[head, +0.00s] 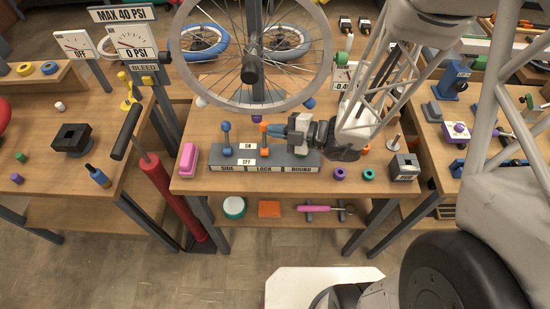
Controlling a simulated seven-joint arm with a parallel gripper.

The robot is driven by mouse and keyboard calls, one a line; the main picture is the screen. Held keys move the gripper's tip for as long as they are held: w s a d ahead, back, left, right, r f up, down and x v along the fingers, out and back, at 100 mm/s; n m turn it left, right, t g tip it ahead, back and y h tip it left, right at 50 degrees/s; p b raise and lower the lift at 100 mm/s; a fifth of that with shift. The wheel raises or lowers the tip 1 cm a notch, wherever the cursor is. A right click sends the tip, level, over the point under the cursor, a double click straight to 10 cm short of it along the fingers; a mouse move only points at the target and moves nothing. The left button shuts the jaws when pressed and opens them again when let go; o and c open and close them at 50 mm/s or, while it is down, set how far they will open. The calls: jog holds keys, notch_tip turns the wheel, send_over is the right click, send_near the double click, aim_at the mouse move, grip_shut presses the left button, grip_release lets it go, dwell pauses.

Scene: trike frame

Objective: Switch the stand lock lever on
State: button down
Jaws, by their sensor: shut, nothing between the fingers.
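The stand lock lever is the orange lever (264,128) at the middle of a grey switch box labelled SIDE, LOCK and ROUND (222,161). Its knob points up and away, on the side of the ON label (247,146); the OFF label (246,161) is nearer the front. I cannot tell its exact tilt. A blue lever (226,130) stands to its left. My gripper (293,133) is shut and empty just right of the orange lever, over the ROUND section. Whether it touches the lever is unclear. It hides anything behind it there.
A spoked wheel (250,72) hangs on a post behind the box. A pink block (188,160) lies left of it. Purple and teal rings (369,174) and a grey block (403,167) sit to the right. A red pump (172,200) stands left of the table.

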jog(key=shift+w+f, duration=0.1)
jog(key=shift+w, duration=0.4)
dwell(0.3)
jog(key=shift+s+d, duration=0.1)
jog(key=s+a+r+v, duration=0.1)
jog(key=r+v, duration=0.1)
jog(key=v, duration=1)
jog(key=shift+s+d, duration=0.35)
jog(key=shift+s, duration=0.15)
dwell(0.4)
dwell(0.7)
